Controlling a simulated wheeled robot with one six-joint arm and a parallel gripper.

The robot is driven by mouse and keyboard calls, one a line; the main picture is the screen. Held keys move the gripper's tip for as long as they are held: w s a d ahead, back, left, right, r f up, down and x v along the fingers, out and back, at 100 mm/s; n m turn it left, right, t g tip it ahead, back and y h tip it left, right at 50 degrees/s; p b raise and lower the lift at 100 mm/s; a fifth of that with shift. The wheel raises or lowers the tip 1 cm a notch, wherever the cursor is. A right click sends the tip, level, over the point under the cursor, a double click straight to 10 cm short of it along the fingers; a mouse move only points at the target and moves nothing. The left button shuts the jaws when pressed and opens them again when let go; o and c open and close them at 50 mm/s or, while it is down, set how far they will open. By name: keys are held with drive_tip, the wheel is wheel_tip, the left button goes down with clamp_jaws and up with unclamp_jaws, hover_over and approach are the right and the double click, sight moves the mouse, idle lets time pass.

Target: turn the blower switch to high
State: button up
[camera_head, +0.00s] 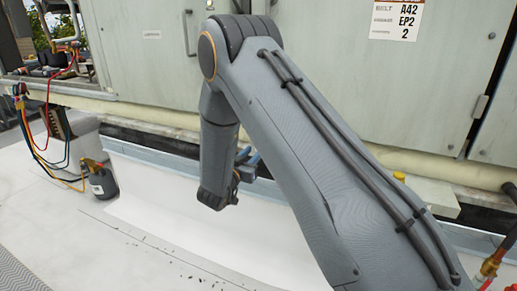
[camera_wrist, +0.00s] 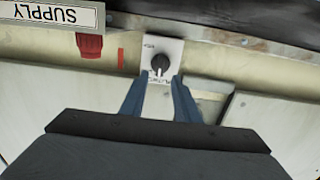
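The blower switch is a black knob (camera_wrist: 160,63) on a small white plate (camera_wrist: 174,48) in the wrist view. The plate's lettering appears upside down and is too small to read. My gripper (camera_wrist: 157,82) is open, with its two blue fingers apart. The fingertips show just below the knob in the picture, one toward each side of it. I cannot tell whether they touch it. In the head view, my gripper (camera_head: 246,160) is mostly hidden behind my arm, near the unit's lower edge, and the switch is hidden.
The white roof in front is largely clear.

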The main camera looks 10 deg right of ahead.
drive_tip(key=x, duration=0.5)
drive_tip(key=shift+w+d, duration=0.25)
drive_tip(key=shift+w, duration=0.1)
drive_tip(key=shift+c, duration=0.2)
clamp_jaws()
